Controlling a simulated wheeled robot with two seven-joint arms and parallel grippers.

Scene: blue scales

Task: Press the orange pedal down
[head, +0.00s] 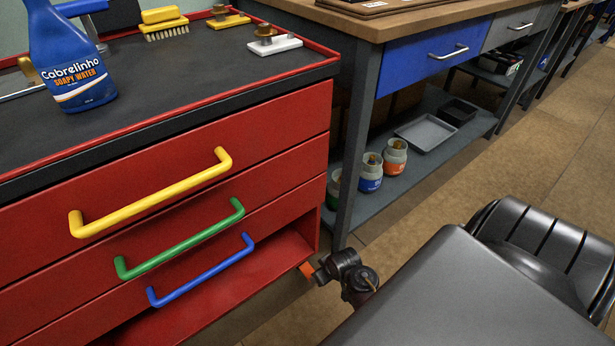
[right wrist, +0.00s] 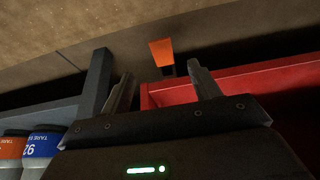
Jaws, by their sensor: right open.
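The orange pedal (head: 306,269) shows as a small orange tab low at the right end of the red cabinet (head: 284,240), partly hidden by my right gripper. In the right wrist view, the pedal (right wrist: 161,52) sticks out beside the red cabinet edge. My right gripper (right wrist: 161,71) is open, its two fingers apart and nothing held between them. The pedal appears in line with the gap, just beyond the fingertips. I cannot tell whether they touch. In the head view the dark wrist of my right arm is close to the right of the pedal. My left gripper is not in view.
A workbench (head: 352,170) with a grey leg and low shelf stands just behind.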

